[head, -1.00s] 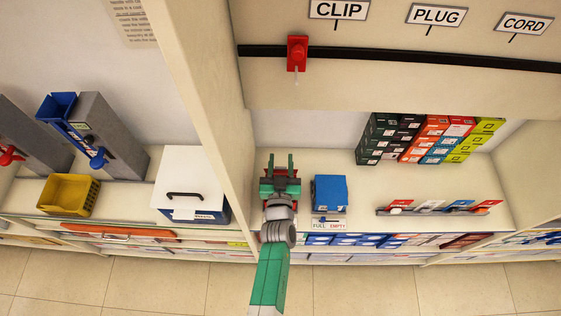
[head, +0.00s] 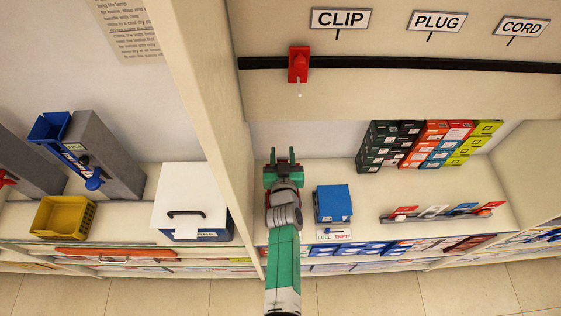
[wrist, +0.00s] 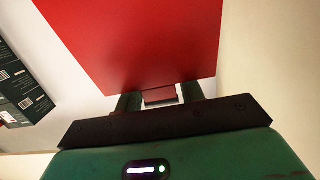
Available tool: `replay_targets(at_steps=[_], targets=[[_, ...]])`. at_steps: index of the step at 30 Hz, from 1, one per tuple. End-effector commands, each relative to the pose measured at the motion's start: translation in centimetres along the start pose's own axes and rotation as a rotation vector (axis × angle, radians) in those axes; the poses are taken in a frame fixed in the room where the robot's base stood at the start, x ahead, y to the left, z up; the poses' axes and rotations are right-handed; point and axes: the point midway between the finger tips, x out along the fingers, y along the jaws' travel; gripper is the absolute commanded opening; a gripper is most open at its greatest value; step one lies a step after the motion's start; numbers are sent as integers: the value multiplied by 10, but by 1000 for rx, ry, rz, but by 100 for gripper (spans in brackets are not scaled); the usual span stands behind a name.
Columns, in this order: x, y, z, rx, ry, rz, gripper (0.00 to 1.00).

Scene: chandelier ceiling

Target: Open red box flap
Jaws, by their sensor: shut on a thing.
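The red box shows in the wrist view as a large flat red panel (wrist: 145,45) filling the upper middle. A small darker red tab (wrist: 160,96) at its near edge lies between the two fingers of my gripper (wrist: 160,102). My gripper is shut on this tab. In the head view my gripper (head: 282,156) is over the shelf left of the blue box, fingers pointing to the back wall. The red box is almost wholly hidden there behind my gripper and wrist. Whether the flap is raised cannot be told.
A blue box (head: 332,203) stands close to the right of my wrist, with a FULL/EMPTY label (head: 334,235) before it. An upright divider (head: 190,90) stands close on the left. Stacked cartons (head: 428,143) stand at the back right. A row of small coloured items (head: 443,212) lies farther right.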

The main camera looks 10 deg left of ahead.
Motion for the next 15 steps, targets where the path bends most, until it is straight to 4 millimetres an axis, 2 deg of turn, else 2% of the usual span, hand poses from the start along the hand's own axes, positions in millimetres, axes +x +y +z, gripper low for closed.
replay_targets(at_steps=[1,15], targets=[[0,0,11,1,-14,2,0],[5,0,14,3,-20,3,0]])
